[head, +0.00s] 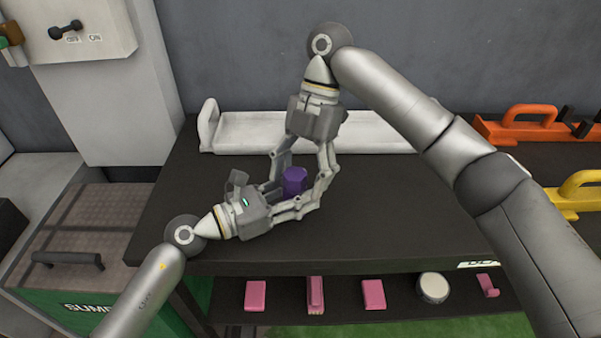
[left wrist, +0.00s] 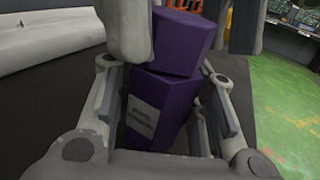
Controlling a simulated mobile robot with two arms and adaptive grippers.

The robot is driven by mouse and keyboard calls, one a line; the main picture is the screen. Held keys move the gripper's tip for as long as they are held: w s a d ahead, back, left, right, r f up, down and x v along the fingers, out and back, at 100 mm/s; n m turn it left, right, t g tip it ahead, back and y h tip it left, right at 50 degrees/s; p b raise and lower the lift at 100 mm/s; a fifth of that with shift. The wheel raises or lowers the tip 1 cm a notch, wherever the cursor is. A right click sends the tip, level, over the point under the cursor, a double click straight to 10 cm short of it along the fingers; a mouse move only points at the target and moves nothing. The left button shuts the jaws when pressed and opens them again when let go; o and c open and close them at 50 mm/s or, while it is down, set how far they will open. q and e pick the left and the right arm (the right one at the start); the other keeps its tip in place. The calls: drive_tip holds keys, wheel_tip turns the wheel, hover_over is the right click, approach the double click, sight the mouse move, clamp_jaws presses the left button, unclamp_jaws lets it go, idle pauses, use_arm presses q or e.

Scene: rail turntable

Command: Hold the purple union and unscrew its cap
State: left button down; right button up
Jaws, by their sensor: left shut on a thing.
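The purple union (head: 294,182) stands above the dark bench top in the head view, between my two grippers. The left wrist view shows its body (left wrist: 158,112), with a pale label, and its faceted purple cap (left wrist: 182,42) on top, turned slightly relative to the body. My left gripper (head: 290,197) comes in from the left and is shut on the union's body. My right gripper (head: 301,183) reaches down from above, with its open fingers on either side of the cap. In the left wrist view, a gap shows between the cap and the right-hand finger. The union's underside is hidden.
A long white tray (head: 240,130) lies along the bench's back edge. Orange (head: 528,122) and yellow (head: 578,188) handled pieces are at the right. Several pink parts (head: 373,294) and a round white piece (head: 432,287) lie on the lower shelf. The bench's front middle is clear.

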idle(0.3)
drive_tip(key=shift+r, duration=2.05)
drive_tip(key=m, duration=0.3)
drive_tip(key=m+t+y, duration=0.1)
drive_tip(key=m, duration=0.1)
drive_tip(key=shift+s+a+m+t+y, duration=0.1)
drive_tip(key=shift+s+m+t+y, duration=0.1)
drive_tip(key=shift+m+t+y, duration=0.15)
drive_tip(key=m+t, duration=0.1)
drive_tip(key=m, duration=0.2)
drive_tip(key=m+t, duration=0.1)
drive_tip(key=m, duration=0.2)
drive_tip(key=shift+s+a+y, duration=0.1)
drive_tip(key=shift+a+y, duration=0.1)
drive_tip(key=shift+y, duration=0.05)
drive_tip(key=m+t, duration=0.1)
drive_tip(key=m, duration=0.2)
drive_tip(key=m+t, duration=0.1)
drive_tip(key=m, duration=0.2)
drive_tip(key=shift+a+m+t+h, duration=0.2)
drive_tip(key=shift+m+t+h, duration=0.05)
drive_tip(key=shift+t+h, duration=0.15)
drive_tip(key=m+h, duration=0.1)
drive_tip(key=m, duration=0.2)
drive_tip(key=m+t, duration=0.1)
drive_tip(key=m, duration=0.1)
drive_tip(key=shift+a+m+h, duration=0.15)
drive_tip(key=shift+m+h, duration=0.25)
